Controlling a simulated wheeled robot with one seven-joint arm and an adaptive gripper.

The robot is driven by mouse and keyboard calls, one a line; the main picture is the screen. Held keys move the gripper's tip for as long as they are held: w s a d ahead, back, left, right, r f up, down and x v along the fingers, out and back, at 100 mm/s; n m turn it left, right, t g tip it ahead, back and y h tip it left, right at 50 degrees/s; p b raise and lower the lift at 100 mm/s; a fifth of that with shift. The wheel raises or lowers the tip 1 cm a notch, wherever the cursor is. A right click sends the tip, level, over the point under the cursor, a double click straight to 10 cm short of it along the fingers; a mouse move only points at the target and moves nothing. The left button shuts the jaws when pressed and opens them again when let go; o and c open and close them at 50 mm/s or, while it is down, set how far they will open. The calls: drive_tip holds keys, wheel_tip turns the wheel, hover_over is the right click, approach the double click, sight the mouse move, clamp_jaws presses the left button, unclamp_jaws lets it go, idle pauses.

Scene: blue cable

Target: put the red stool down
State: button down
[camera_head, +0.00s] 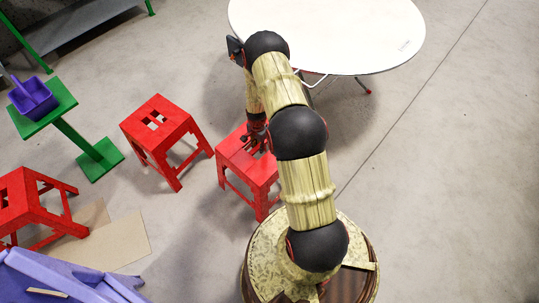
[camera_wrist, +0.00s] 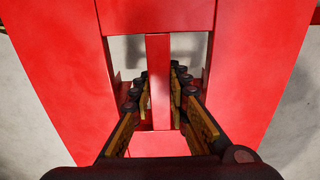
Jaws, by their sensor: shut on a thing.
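A red stool (camera_head: 235,160) is under my gripper (camera_head: 256,143) in the head view. The wrist view shows the red seat (camera_wrist: 265,50) close up, with two openings and a narrow bar between them. My gripper (camera_wrist: 160,85) reaches down into the openings, one finger on each side of that bar, and is shut on it. The stool looks upright in the head view. I cannot tell whether its legs touch the floor. My arm hides part of its right side.
A second red stool (camera_head: 160,125) stands close by on the left, and another (camera_head: 30,200) at the far left. A round white table (camera_head: 350,35) is behind. A green stand (camera_head: 70,125) holds a purple bin (camera_head: 35,97). Grey floor is open on the right.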

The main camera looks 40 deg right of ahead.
drive_tip(key=s+d+f+b, duration=0.1)
drive_tip(key=d+f+b, duration=0.3)
drive_tip(key=f, duration=0.5)
drive_tip(key=shift+s+d, duration=0.15)
drive_tip(key=shift+d, duration=0.7)
drive_tip(key=shift+f, duration=0.2)
drive_tip(key=c, duration=1.7)
unclamp_jaws()
drive_tip(key=shift+s, duration=0.1)
drive_tip(key=shift+c, duration=0.2)
drive_tip(key=shift+a, duration=0.1)
